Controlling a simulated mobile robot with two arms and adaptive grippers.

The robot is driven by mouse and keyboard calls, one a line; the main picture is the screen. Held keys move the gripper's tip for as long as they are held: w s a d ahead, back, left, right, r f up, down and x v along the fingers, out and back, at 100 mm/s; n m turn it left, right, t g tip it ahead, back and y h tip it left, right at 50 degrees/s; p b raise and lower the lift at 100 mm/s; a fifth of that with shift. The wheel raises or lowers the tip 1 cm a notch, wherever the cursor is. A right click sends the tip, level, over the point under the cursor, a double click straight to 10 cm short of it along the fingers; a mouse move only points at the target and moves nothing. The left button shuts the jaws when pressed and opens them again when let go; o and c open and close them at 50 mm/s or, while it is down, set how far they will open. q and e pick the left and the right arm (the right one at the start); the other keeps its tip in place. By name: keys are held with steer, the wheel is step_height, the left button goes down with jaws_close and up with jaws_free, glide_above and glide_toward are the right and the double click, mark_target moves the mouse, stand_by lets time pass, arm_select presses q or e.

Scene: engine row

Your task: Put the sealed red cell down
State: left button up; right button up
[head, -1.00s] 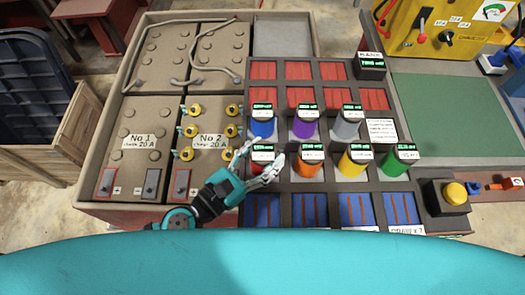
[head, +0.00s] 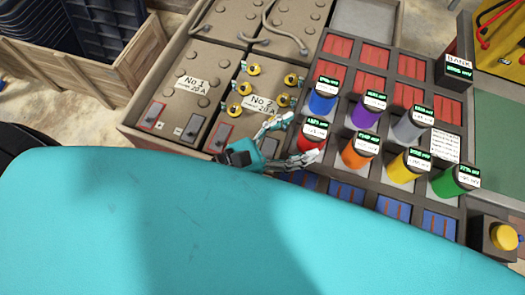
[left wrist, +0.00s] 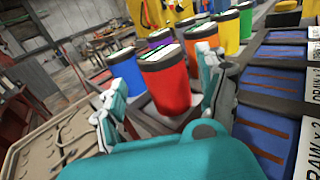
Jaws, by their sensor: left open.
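The red cell (head: 312,132), a cylinder with a dark top and a white label, stands in the rack (head: 396,120) at the left end of the row of coloured cells. In the left wrist view the red cell (left wrist: 167,88) looks upright in its place. My left gripper (head: 303,137) is open, with one finger on each side of the red cell. In the left wrist view gaps show beside the cell, though whether a finger touches it is hard to tell. The cell's foot is partly hidden in the head view. My right gripper is not in view.
Blue (head: 323,98), purple (head: 369,107), grey (head: 410,124), orange (head: 358,153), yellow (head: 405,165) and green (head: 450,182) cells stand close by. Left of the rack is a battery block with yellow terminals (head: 253,69). A yellow button (head: 503,236) sits at the right.

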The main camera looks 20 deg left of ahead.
arm_select(q)
steer(key=b+v, duration=0.2)
steer(key=v, duration=0.5)
steer(key=shift+s+a, duration=0.2)
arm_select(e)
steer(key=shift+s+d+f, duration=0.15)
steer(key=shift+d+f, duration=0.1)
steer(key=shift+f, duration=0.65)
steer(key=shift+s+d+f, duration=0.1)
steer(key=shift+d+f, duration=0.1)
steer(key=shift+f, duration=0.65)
arm_select(q)
steer(key=shift+d, duration=0.1)
